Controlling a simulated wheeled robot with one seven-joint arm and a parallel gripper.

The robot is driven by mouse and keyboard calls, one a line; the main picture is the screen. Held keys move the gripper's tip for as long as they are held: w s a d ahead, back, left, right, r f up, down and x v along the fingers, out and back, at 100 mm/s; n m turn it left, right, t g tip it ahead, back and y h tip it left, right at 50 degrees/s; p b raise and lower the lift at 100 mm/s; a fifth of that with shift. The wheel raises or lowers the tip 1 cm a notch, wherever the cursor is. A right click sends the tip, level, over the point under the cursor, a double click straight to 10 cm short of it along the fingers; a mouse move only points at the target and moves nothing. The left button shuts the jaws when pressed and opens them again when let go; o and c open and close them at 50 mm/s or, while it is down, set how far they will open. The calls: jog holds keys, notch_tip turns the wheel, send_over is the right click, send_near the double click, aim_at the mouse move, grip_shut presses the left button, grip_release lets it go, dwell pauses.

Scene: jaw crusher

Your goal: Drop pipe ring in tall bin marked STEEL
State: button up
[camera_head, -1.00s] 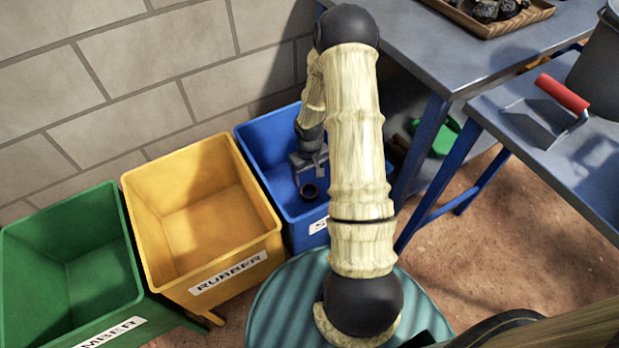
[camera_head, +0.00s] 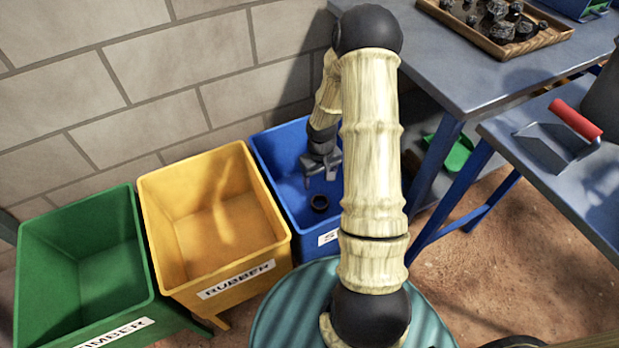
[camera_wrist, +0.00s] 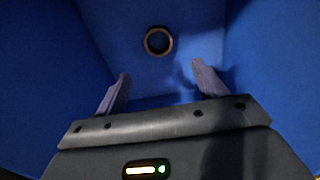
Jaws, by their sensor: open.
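The pipe ring (camera_head: 319,203) is a small dark ring inside the blue bin (camera_head: 275,150), apart from my fingers. In the wrist view the ring (camera_wrist: 146,45) shows beyond my fingertips against the blue inside of the bin. I cannot tell whether it is falling or resting on the floor. My gripper (camera_head: 320,180) is open and empty, pointing down into the blue bin; its spread fingers also show in the wrist view (camera_wrist: 160,78). The bin's white label is mostly hidden behind my arm; only its first letter, like an S, shows.
A yellow bin marked RUBBER (camera_head: 170,212) stands left of the blue one, and a green bin (camera_head: 75,245), its label ending in MBER, farther left. A block wall is behind. Tables (camera_head: 440,70) with a wooden tray (camera_head: 545,38) and a red-handled trowel (camera_head: 575,120) stand right.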

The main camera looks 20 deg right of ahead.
jog(key=s+a+r+t, duration=0.1)
jog(key=s+a+r, duration=0.5)
jog(key=r, duration=0.4)
jog(key=s+a+r+t, duration=0.1)
jog(key=s+a+r, duration=0.5)
jog(key=r, duration=0.5)
jog(key=shift+s+a+r, duration=0.15)
jog(key=shift+s+a, duration=0.05)
jog(key=shift+a, duration=0.35)
notch_tip(320, 180, up, 37)
jog(key=p, duration=3.7)
jog(key=shift+r, duration=0.15)
